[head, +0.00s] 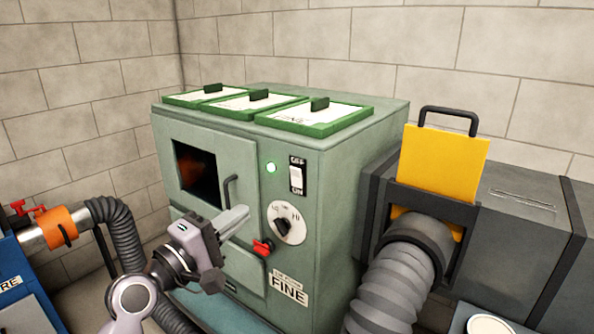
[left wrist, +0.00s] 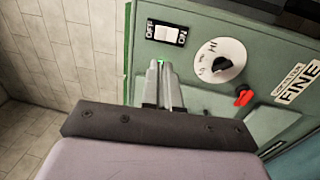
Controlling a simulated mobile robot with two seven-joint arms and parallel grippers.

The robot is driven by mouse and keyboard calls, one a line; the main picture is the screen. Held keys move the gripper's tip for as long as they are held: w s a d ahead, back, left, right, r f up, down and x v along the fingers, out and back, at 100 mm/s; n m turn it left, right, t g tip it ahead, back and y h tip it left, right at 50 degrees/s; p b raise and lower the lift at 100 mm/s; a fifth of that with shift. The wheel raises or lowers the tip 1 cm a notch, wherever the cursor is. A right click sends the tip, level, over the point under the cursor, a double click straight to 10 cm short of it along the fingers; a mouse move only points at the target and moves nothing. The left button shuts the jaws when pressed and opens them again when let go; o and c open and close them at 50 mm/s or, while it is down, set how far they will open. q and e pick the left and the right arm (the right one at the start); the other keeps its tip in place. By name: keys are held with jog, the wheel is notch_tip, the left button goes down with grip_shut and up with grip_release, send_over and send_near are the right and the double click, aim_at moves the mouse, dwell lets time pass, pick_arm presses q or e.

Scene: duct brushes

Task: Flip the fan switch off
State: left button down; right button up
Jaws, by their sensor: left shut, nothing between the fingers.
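The fan switch (head: 297,179) is a white rocker on a black plate on the front of the green cabinet (head: 333,185), with OFF above and ON below. I cannot tell which way the rocker is tipped. The green lamp (head: 271,168) left of it is lit. The switch also shows in the left wrist view (left wrist: 166,33), just beyond my fingertips. My left gripper (head: 241,214) is shut and empty, in front of the cabinet, below and left of the switch and apart from it. In the left wrist view the fingertips (left wrist: 160,64) partly cover the lamp. My right gripper is not in view.
A LO-HI dial (head: 286,223) sits below the switch, with a red knob (head: 262,247) lower left. A door handle (head: 230,188) sticks out near my left gripper. A grey hose (head: 395,287) and a yellow gate plate (head: 443,163) stand at the right.

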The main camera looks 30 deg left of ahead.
pick_arm(q)
jog(key=p, duration=0.2)
send_near(295, 173)
jog(key=w, duration=0.4)
jog(key=w+r, duration=0.1)
jog(key=w, duration=0.1)
jog(key=shift+w+d, duration=0.25)
jog(key=shift+w, duration=0.15)
jog(key=shift+w+r, duration=0.1)
jog(key=shift+r, duration=0.05)
dwell(0.3)
